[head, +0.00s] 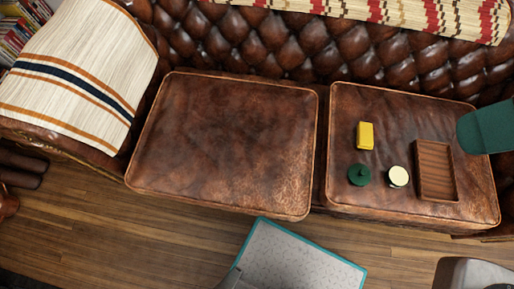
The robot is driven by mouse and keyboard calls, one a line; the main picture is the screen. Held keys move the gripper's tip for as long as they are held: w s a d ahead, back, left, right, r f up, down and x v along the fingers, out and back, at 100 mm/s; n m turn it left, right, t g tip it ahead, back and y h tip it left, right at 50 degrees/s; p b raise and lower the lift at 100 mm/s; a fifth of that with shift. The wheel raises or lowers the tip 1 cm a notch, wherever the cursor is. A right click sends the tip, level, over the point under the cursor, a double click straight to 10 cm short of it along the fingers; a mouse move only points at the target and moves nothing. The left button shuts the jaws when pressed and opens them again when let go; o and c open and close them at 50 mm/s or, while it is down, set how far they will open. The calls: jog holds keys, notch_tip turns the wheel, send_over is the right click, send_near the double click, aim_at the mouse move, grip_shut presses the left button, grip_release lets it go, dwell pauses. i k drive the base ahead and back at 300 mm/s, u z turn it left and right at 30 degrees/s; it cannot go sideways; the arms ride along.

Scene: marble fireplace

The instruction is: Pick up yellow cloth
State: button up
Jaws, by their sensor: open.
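A small yellow item (365,135), which looks like a folded cloth or a block, lies on the right seat cushion (400,110) of a brown leather sofa. It lies apart from the other things on that cushion, with bare leather around it. Its whole top face shows and nothing covers it. My gripper cannot be made out in the head view.
Near the yellow item are a dark green lidded object (359,174), a round cream-topped object (398,177) and a brown wooden tray (421,171). A green object (487,127) is at the right. The left cushion (225,140) is clear. A striped throw (75,75) covers the left armrest.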

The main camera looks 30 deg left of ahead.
aim_at(365, 130)
jog(key=k, duration=0.5)
jog(key=z, duration=1.8)
jog(key=i, duration=0.85)
jog(key=u, duration=2.35)
jog(key=i, duration=0.5)
jog(key=u, duration=0.05)
